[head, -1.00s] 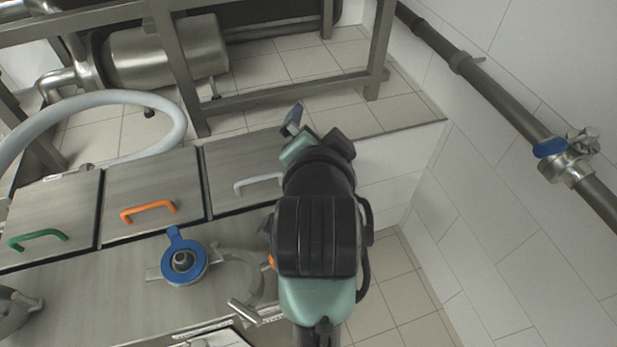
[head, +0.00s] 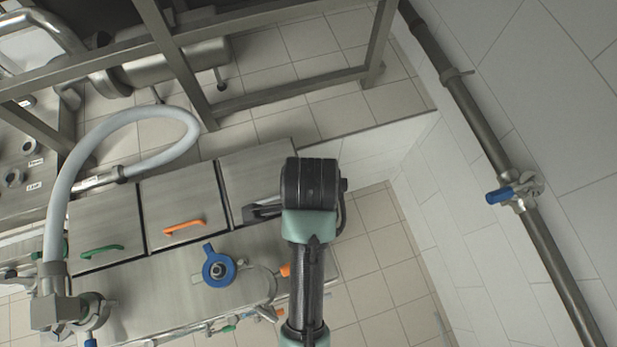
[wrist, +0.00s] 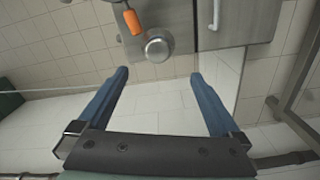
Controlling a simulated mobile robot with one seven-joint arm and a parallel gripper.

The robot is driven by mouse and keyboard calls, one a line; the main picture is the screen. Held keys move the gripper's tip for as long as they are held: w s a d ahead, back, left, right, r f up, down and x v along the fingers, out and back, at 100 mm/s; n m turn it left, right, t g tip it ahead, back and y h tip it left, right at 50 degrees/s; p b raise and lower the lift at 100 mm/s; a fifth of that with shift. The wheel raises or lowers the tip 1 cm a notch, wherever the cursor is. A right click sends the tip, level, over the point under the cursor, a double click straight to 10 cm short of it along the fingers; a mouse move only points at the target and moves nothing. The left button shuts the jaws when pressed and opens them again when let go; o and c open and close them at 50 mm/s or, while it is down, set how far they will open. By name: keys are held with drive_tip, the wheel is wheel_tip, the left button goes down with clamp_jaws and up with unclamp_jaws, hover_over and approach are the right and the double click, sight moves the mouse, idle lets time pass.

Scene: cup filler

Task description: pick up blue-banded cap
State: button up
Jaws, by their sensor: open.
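A blue ring with a tab, around a metal centre, sits on the steel counter in the head view; I take it as the blue-banded cap (head: 229,275). I cannot make it out in the wrist view. My gripper (wrist: 160,74) is open and empty in the wrist view, its two blue fingers wide apart. Beyond the fingertips are a round metal knob (wrist: 158,45) and an orange grip (wrist: 132,22). In the head view my arm is to the right of the cap, at the counter's right end, and my fingers are hidden.
Steel lids with green (head: 101,251), orange (head: 183,226) and grey handles lie behind the cap. A white hose (head: 62,200) loops at the left. A steel frame (head: 290,95) stands behind. A wall pipe (head: 545,255) with a blue-handled valve is at the right. Tiled floor lies right of the counter.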

drive_tip(key=f, duration=0.6)
drive_tip(key=shift+s+f, duration=0.25)
drive_tip(key=shift+s, duration=0.15)
drive_tip(key=shift+w+f+p, duration=0.15)
drive_tip(key=shift+f+p, duration=0.75)
drive_tip(key=shift+f, duration=2.15)
clamp_jaws()
drive_tip(key=shift+r, duration=0.1)
